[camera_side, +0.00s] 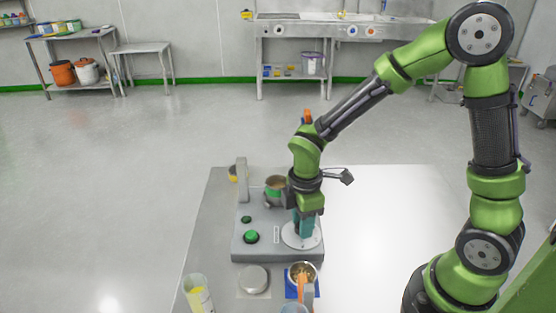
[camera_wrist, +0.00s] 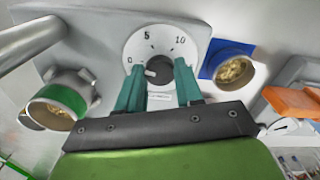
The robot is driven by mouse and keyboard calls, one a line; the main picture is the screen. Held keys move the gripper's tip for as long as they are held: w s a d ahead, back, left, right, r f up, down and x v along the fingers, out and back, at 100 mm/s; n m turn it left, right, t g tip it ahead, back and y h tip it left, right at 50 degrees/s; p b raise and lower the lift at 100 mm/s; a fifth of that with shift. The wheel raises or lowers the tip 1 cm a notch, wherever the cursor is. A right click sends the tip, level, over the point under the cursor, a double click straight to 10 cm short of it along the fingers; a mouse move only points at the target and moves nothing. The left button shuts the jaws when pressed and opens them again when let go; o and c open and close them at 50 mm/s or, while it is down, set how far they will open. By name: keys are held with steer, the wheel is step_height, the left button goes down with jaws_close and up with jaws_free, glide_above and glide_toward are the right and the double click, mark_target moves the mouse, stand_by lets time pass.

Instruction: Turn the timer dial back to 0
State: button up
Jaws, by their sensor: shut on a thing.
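The timer dial (camera_wrist: 170,42) is a white disc marked 0, 5 and 10, with a dark knob (camera_wrist: 160,72) at its centre. In the wrist view the knob's white pointer mark faces left, close to the 0. My gripper (camera_wrist: 159,66) has a teal finger on each side of the knob and is shut on it. In the side view my gripper (camera_side: 305,228) reaches straight down onto the dial (camera_side: 302,242) at the right of the grey machine (camera_side: 262,247). The fingers hide part of the dial there.
The machine carries a green button (camera_side: 251,236), an upright post (camera_side: 242,180) and a green-banded metal cup (camera_side: 276,190). In front are a round metal lid (camera_side: 254,279), a pellet-filled dish (camera_side: 302,270) with an orange scoop, and a yellow-marked beaker (camera_side: 197,297). The table's right side is clear.

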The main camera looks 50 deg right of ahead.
steer(key=shift+n, duration=0.8)
steer(key=o, duration=1)
steer(key=shift+o, duration=0.2)
step_height(320, 180, up, 17)
